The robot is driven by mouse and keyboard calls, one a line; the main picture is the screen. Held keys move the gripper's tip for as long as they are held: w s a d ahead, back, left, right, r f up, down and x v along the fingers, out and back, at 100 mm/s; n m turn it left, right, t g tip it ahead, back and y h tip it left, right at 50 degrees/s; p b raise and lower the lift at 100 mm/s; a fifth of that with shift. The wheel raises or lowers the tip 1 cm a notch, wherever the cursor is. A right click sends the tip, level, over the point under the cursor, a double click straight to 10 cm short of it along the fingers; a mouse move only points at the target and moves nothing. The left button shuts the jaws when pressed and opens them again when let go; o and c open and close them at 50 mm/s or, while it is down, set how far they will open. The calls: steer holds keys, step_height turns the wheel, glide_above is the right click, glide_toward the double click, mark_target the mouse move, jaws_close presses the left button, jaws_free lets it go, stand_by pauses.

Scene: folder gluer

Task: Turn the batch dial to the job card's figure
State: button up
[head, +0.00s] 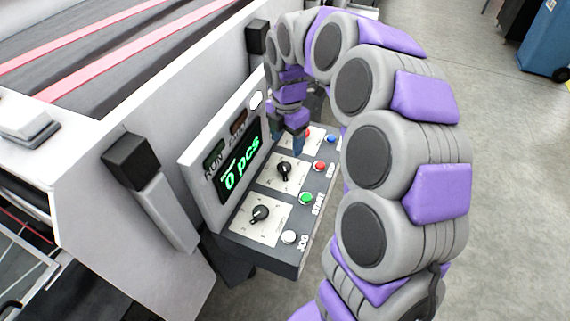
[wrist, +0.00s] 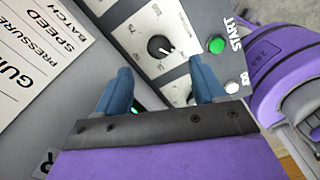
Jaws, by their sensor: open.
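The control panel (head: 225,180) carries a row of black pointer dials on white plates: a near dial (head: 261,213), a middle dial (head: 285,170), and a far plate mostly hidden behind my gripper. I cannot read which one is the batch dial. The green display (head: 241,165) reads "0 pcs". My gripper (head: 298,146) is over the far end of the panel, pointing down. In the wrist view my gripper (wrist: 163,88) is open with nothing held, and a dial (wrist: 160,47) lies beyond its fingertips. A card (wrist: 40,45) there shows "PRESSURE", "SPEED" and "BATCH"; its figures are not visible.
Along the panel edge are a white JOG button (head: 289,237), a green START button (head: 306,198), a red button (head: 320,166) and a blue button (head: 331,138). The machine body (head: 130,110) stands behind the panel on the left. Open floor (head: 510,170) lies to the right.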

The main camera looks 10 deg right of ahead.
mark_target(284, 166)
steer(key=f, duration=0.2)
steer(key=a+f+b, duration=0.1)
steer(key=f, duration=0.5)
steer(key=shift+a+f+b, duration=0.25)
steer(key=shift+a+b, duration=0.05)
steer(key=shift+b, duration=0.05)
steer(key=shift+d+f, duration=0.3)
steer(key=shift+f, duration=0.05)
steer(key=shift+d, duration=0.4)
steer(key=shift+a, duration=0.5)
steer(key=c, duration=0.6)
steer(key=shift+d+r, duration=0.1)
steer(key=shift+d, duration=0.05)
steer(key=c, duration=0.5)
